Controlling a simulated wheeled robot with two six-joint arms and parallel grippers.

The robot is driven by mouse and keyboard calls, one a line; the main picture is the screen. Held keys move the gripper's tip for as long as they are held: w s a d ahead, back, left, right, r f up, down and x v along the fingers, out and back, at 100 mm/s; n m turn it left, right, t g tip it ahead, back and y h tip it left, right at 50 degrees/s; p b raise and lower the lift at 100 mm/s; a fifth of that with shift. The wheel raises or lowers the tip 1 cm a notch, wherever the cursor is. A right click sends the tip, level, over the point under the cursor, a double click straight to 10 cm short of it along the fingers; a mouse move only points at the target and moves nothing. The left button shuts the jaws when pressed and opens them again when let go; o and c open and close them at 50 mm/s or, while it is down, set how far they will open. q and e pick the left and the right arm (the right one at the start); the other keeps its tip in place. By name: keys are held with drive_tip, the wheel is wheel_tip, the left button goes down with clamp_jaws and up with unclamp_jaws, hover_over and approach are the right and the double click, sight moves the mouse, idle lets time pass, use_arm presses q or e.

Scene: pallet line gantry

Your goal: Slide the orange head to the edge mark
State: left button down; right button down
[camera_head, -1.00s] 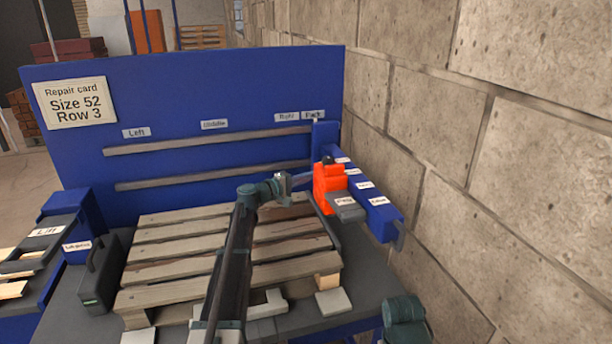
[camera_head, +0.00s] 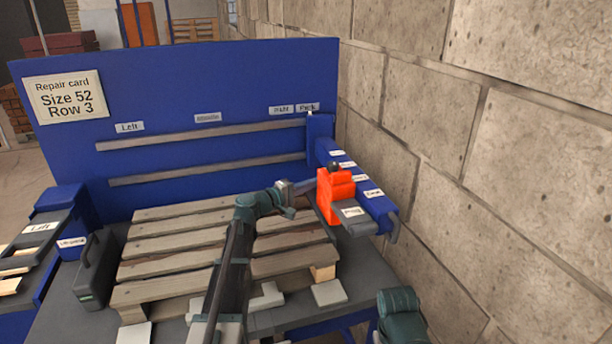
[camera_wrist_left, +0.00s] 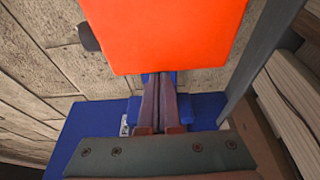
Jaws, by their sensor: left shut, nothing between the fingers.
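The orange head (camera_head: 336,197) sits on the blue rail (camera_head: 322,135) at the right, with a grey labelled plate (camera_head: 354,222) at its front and a dark knob on top. Small white labels run along the rail; one near its near end (camera_head: 373,193) looks like the edge mark, but its text is too small to read surely. My left gripper (camera_head: 314,184) is shut and empty, its tips at the head's left-far side. In the left wrist view the closed fingers (camera_wrist_left: 158,80) point at the orange head (camera_wrist_left: 165,35) and seem to touch it.
A wooden pallet (camera_head: 185,252) lies on the grey bench beneath my left arm. A block wall (camera_head: 530,160) stands close to the rail's right. A blue board (camera_head: 210,80) with a repair card (camera_head: 65,97) rises behind. A dark case (camera_head: 95,265) stands at left.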

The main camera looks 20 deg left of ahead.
sight(326, 198)
use_arm(q)
drive_tip(key=s+d, duration=0.1)
drive_tip(key=s, duration=0.1)
drive_tip(key=s+d, duration=0.3)
drive_tip(key=s, duration=0.2)
drive_tip(key=shift+d, duration=0.3)
drive_tip(key=shift+s+d, duration=0.15)
drive_tip(key=shift+d, duration=0.05)
